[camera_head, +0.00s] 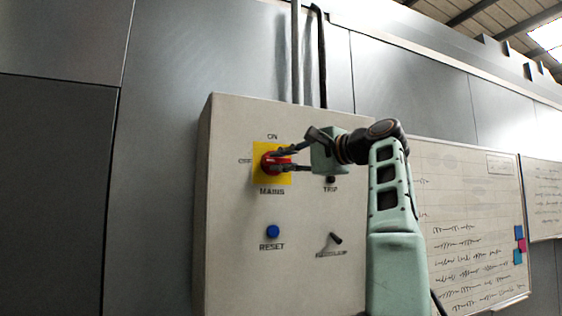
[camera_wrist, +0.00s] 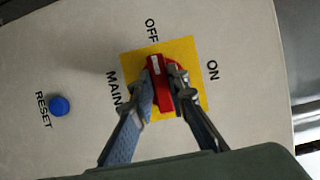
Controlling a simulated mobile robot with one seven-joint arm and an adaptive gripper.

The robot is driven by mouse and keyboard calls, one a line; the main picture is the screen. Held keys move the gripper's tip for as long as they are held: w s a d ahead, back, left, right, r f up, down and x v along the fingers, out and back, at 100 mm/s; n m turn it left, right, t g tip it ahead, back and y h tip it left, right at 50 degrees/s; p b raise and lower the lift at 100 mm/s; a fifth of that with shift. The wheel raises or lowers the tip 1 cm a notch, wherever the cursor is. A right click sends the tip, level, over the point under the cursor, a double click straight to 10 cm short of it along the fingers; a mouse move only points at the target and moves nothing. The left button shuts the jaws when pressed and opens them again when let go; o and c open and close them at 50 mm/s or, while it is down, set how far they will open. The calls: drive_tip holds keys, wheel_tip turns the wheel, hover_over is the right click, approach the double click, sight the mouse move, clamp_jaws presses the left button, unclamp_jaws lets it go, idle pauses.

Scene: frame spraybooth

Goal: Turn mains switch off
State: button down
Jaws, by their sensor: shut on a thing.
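The red mains switch handle (camera_head: 268,163) sits on a yellow plate (camera_head: 257,176) on the grey control box. It also shows in the wrist view (camera_wrist: 160,84), where its long bar points close to the OFF label, with a pale mark near that end. The ON label is to the right in that view. My gripper (camera_head: 282,160) reaches in from the right in the head view. In the wrist view its fingers (camera_wrist: 163,80) are shut on the red handle, one on each side. The fingers hide part of the handle and plate.
The control box (camera_head: 225,240) also carries a blue RESET button (camera_head: 272,231), a small dark TRIP item (camera_head: 331,180) and a small lever (camera_head: 334,240). Pipes (camera_head: 297,60) run up from the box. A whiteboard (camera_head: 465,200) hangs to the right.

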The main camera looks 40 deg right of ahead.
idle(0.4)
drive_tip(key=c, duration=1.9)
unclamp_jaws()
drive_tip(key=s, duration=0.4)
drive_tip(key=s+d, duration=0.1)
drive_tip(key=s, duration=0.3)
drive_tip(key=s+d, duration=0.1)
drive_tip(key=s, duration=0.3)
